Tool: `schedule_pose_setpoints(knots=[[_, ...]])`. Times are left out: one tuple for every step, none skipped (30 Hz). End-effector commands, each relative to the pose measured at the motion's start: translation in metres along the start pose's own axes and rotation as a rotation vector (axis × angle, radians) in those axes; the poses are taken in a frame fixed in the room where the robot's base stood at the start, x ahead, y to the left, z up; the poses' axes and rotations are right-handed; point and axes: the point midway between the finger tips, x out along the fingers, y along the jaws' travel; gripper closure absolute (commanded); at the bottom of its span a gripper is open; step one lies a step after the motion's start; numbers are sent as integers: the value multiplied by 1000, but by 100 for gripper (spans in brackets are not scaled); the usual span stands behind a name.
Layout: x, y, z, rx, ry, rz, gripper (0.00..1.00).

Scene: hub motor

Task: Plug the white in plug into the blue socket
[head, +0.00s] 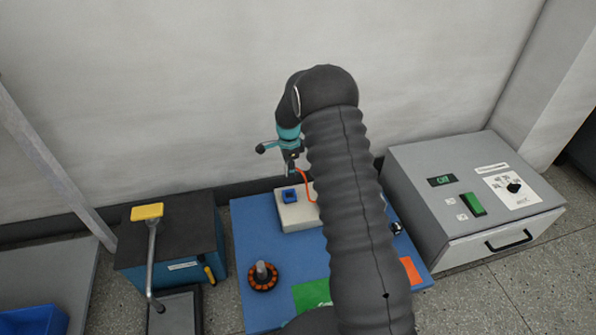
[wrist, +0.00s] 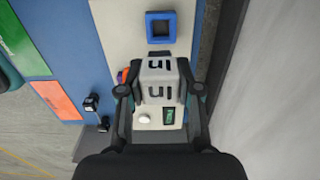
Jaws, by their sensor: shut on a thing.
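My gripper (wrist: 160,97) is shut on the white in plug (wrist: 160,68), which shows the dark word "in" on its faces in the wrist view. The blue socket (wrist: 161,28) is a square blue frame with a dark opening on the white block (wrist: 118,22); in the wrist view it lies beyond the plug, apart from it. In the head view the blue socket (head: 290,195) sits on top of the white block (head: 296,217), and my gripper (head: 291,168) is above it. The plug is too small to make out clearly there.
An orange cable (head: 306,186) runs near my gripper. The blue board (head: 249,228) carries a copper-coloured motor ring (head: 263,277), a green patch (head: 311,294) and an orange patch (head: 411,270). A grey control box (head: 450,195) stands right, a dark blue box (head: 181,245) left.

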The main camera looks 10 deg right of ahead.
Motion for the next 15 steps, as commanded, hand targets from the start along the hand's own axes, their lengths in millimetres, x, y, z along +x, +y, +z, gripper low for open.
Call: schedule_pose_setpoints(knots=[[0,-2,5,-1,0,1,100],[5,-2,5,0,0,2,100],[12,-2,4,1,0,2,100],[15,-2,4,1,0,2,100],[18,-2,4,1,0,2,100],[22,-2,4,1,0,2,100],[25,-2,4,1,0,1,100],[28,-2,4,1,0,1,100],[32,-2,4,1,0,0,100],[35,-2,4,1,0,0,100],[38,-2,4,1,0,0,100],[42,-2,4,1,0,0,100],[45,-2,4,1,0,0,100],[48,-2,4,1,0,1,100],[52,-2,4,0,0,1,100]])
